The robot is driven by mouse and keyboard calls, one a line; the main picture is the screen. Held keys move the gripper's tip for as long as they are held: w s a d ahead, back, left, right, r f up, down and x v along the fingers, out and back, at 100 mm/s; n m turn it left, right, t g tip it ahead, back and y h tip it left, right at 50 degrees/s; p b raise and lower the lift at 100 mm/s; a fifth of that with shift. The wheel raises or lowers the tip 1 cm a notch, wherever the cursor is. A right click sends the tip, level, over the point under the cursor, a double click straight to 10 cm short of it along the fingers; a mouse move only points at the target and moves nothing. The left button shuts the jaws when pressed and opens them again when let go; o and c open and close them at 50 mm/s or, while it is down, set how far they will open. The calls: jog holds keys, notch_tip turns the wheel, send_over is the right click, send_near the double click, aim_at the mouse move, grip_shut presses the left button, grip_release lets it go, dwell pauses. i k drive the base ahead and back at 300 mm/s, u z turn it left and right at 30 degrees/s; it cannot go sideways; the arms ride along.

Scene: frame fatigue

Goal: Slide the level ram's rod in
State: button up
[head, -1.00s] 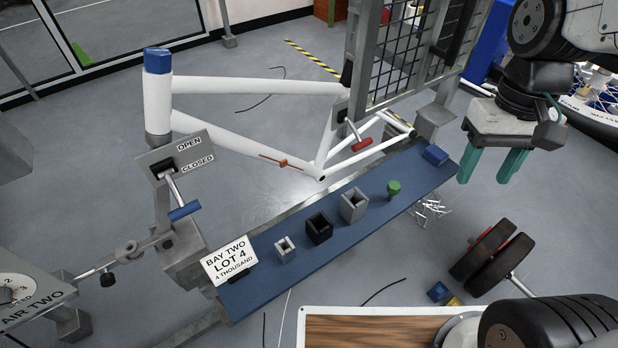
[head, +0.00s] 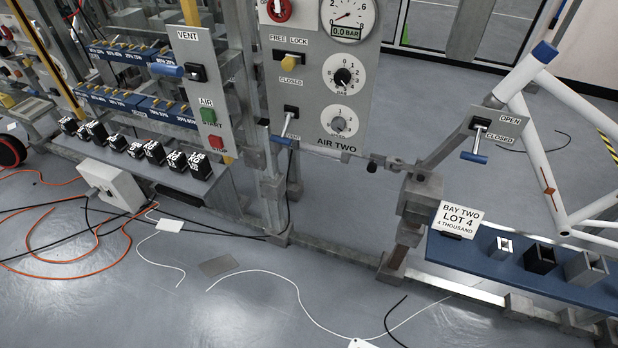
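A thin horizontal metal rod (head: 358,156) with a dark knob (head: 372,166) runs from beside the AIR TWO panel (head: 325,85) toward the grey post (head: 418,196) of bay two. I cannot tell for sure whether this is the level ram's rod, as no label names it. The OPEN/CLOSED plate (head: 497,122) has a lever with a blue handle (head: 474,157) that hangs low on the CLOSED side. The white bicycle frame (head: 540,140) stands at the right, partly cut off. My gripper is not in this view.
The blue bench (head: 490,257) at right carries the BAY TWO LOT 4 sign (head: 459,219) and several small blocks. A VENT panel (head: 202,85) and a shelf of black weights (head: 172,160) stand at left. Orange and white cables (head: 285,280) cross the floor; the centre floor is otherwise mostly clear.

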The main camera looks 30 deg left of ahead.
aim_at(376, 160)
jog(key=u, duration=0.85)
jog(key=i, duration=0.7)
jog(key=z, duration=2.5)
jog(key=k, duration=0.95)
jog(key=u, duration=1.85)
